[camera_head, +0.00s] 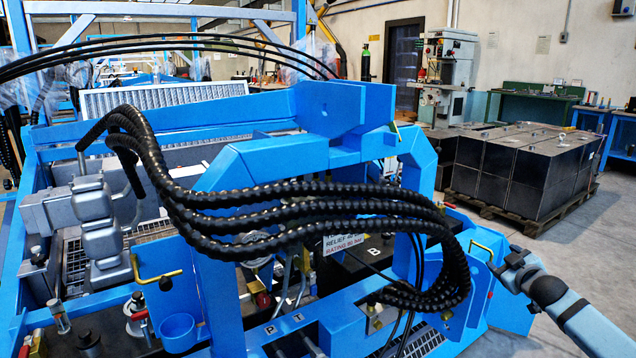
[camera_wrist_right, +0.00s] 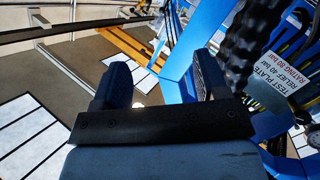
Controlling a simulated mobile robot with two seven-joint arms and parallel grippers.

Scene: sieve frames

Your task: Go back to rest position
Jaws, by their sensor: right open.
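My right gripper (camera_head: 505,262) comes in from the right edge, beside the blue metal frame (camera_head: 230,172) and close to a yellow handle (camera_head: 482,249). In the right wrist view, the fingers of my right gripper (camera_wrist_right: 163,78) stand apart with nothing held between them. The blue frame also shows there (camera_wrist_right: 210,30), just beyond and right of the fingers. I cannot tell whether the gripper touches it. My left gripper is not in view.
Thick black ribbed hoses (camera_head: 300,215) loop across the frame left of my right gripper. A white label plate (camera_wrist_right: 285,85) hangs near the hoses. Dark metal boxes (camera_head: 530,165) sit on a pallet at the back right. Open floor (camera_head: 585,235) lies before them.

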